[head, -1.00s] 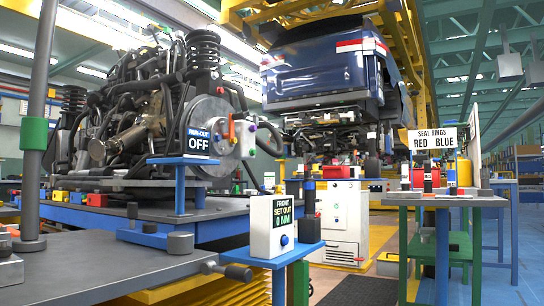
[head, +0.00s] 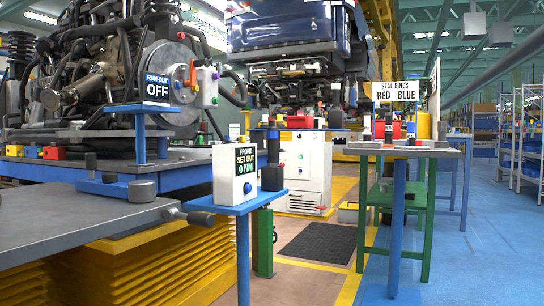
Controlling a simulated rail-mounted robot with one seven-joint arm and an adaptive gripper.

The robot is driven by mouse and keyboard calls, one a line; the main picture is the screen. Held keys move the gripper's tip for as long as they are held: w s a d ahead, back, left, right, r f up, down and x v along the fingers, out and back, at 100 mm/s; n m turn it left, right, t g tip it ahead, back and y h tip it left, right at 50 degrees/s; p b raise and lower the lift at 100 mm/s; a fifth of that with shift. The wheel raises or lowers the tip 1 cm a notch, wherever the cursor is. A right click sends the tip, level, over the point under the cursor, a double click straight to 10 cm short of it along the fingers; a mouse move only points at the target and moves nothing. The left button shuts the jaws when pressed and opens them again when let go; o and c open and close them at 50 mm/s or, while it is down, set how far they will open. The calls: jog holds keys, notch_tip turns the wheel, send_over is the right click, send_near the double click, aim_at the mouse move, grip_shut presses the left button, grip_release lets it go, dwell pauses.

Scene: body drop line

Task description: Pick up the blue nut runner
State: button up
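A dark upright tool with a blue band (head: 273,147), which looks like the blue nut runner, stands just right of and behind the set-out box (head: 235,176). The box reads "FRONT SET OUT 0 NM" and has a blue knob. Both are at a small blue shelf (head: 243,202) near the middle of the head view. My gripper is not in view.
A grey bench (head: 75,225) fills the lower left, with an engine assembly behind it. A green-legged stand (head: 405,150) with a "SEAL RINGS RED BLUE" sign is at right. A white cabinet (head: 305,170) stands behind. A dark floor mat (head: 320,243) and open blue floor lie between and right.

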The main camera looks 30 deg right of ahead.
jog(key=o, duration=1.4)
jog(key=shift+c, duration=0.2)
